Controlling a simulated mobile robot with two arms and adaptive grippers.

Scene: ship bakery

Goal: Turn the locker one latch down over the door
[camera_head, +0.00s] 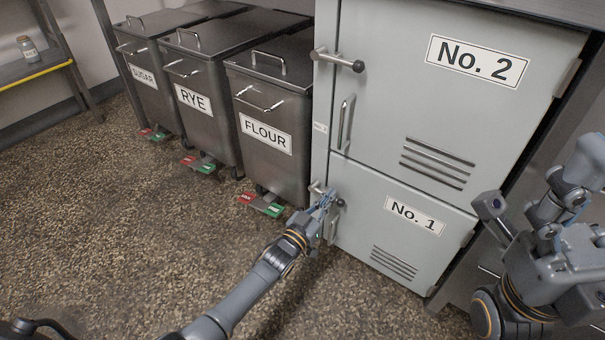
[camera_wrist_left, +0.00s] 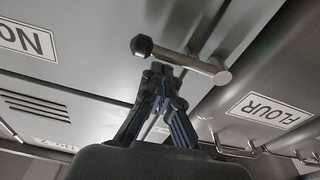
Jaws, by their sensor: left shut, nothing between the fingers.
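The No. 1 locker door (camera_head: 375,236) is the lower grey door, closed flush in the head view. Its latch (camera_wrist_left: 185,61) is a metal bar with a black knob. In the left wrist view, which is upside down, the bar runs from its round pivot on the frame towards the door. In the head view the latch knob (camera_head: 340,202) lies right of and a little below the pivot. My left gripper (camera_head: 327,199) is shut and empty, its tips close by the bar in the left wrist view (camera_wrist_left: 160,72). I cannot tell whether they touch it. My right gripper's fingers do not show.
The No. 2 locker door (camera_head: 450,110) is above, closed, with its own latch (camera_head: 340,60) across it. The flour bin (camera_head: 270,100), rye bin (camera_head: 195,75) and sugar bin (camera_head: 145,55) stand to the left. The speckled floor (camera_head: 130,230) in front is clear.

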